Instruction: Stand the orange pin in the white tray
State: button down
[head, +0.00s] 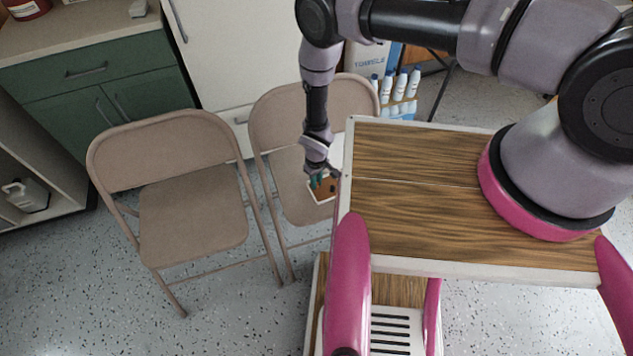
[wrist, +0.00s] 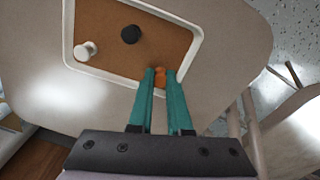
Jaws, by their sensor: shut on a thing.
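My gripper (wrist: 160,78) has teal fingers that are shut on the orange pin (wrist: 160,72); only a small part of the pin shows between the fingertips. In the wrist view, the white tray (wrist: 68,30), with a brown floor, lies beyond the fingertips. The pin appears over the tray's near right corner; I cannot tell whether it touches the tray. In the head view, my gripper (head: 318,180) is at the tray (head: 313,195), which lies on a folding chair's seat and is partly hidden by my arm.
A white piece (wrist: 84,51) and a black piece (wrist: 131,34) stand in the tray, left and centre. The tray's right part looks free. The chair (head: 272,115) has its backrest behind the tray. A second folding chair (head: 190,215) stands to the left.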

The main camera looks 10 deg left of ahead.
jog(key=shift+f, duration=0.1)
jog(key=c, duration=1.1)
grip_release()
jog(key=shift+c, duration=0.2)
notch_tip(320, 180, up, 12)
